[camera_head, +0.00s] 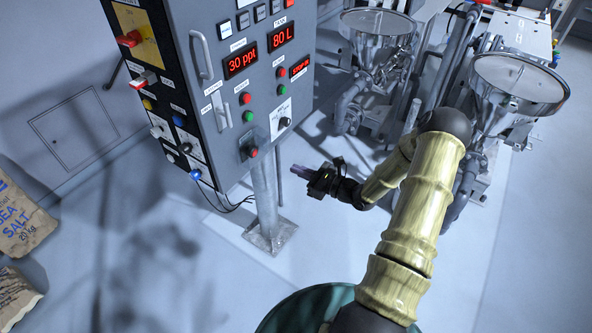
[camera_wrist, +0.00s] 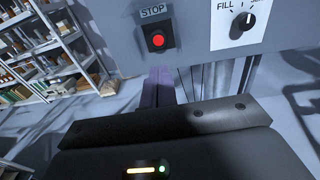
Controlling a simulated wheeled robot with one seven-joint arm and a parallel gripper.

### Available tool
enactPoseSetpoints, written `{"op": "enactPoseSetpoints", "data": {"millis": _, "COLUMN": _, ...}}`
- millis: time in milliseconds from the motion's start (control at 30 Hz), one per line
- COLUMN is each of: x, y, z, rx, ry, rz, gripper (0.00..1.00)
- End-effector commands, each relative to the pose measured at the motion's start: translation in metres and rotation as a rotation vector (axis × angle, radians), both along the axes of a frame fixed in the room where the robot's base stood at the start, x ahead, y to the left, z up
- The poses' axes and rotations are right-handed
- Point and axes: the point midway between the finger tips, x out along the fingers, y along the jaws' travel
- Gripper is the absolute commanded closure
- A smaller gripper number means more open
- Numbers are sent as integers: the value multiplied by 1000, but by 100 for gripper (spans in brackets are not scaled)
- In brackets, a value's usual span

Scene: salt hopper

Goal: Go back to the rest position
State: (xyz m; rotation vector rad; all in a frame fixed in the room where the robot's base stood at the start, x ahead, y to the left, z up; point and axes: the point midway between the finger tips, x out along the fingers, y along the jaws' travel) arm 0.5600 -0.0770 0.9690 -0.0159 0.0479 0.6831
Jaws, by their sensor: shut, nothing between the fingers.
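My gripper (camera_head: 298,169) is shut and empty. It hangs in front of the control cabinet (camera_head: 215,60), just right of and below the cabinet's lower edge in the head view. My gold-coloured arm reaches it from the lower right. In the wrist view the closed fingers (camera_wrist: 160,86) point up toward the cabinet's lower panel, below the red STOP button (camera_wrist: 157,40). I cannot tell the gap between the fingertips and the panel. The STOP button also shows in the head view (camera_head: 253,152).
Two steel hoppers (camera_head: 377,32) (camera_head: 519,84) stand to the right, one close to my arm. Salt sacks (camera_head: 18,215) lie at far left. Shelves (camera_wrist: 50,50) stand behind. The floor left of the post is open.

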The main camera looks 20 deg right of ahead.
Motion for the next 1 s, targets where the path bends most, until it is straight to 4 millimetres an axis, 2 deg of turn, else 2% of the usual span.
{"op": "enactPoseSetpoints", "data": {"millis": 300, "x": 0, "y": 2, "z": 1, "rx": -5, "ry": 0, "rz": 7, "gripper": 100}}
{"op": "enactPoseSetpoints", "data": {"millis": 467, "x": -10, "y": 26, "z": 9, "rx": -75, "ry": -1, "rz": 121, "gripper": 100}}
{"op": "enactPoseSetpoints", "data": {"millis": 567, "x": -29, "y": 56, "z": 18, "rx": -181, "ry": -3, "rz": 280, "gripper": 100}}
{"op": "enactPoseSetpoints", "data": {"millis": 733, "x": -77, "y": 100, "z": 31, "rx": -428, "ry": -17, "rz": 603, "gripper": 100}}
{"op": "enactPoseSetpoints", "data": {"millis": 867, "x": -115, "y": 116, "z": 38, "rx": -631, "ry": -44, "rz": 828, "gripper": 100}}
{"op": "enactPoseSetpoints", "data": {"millis": 1000, "x": -151, "y": 119, "z": 47, "rx": -860, "ry": -92, "rz": 1047, "gripper": 100}}
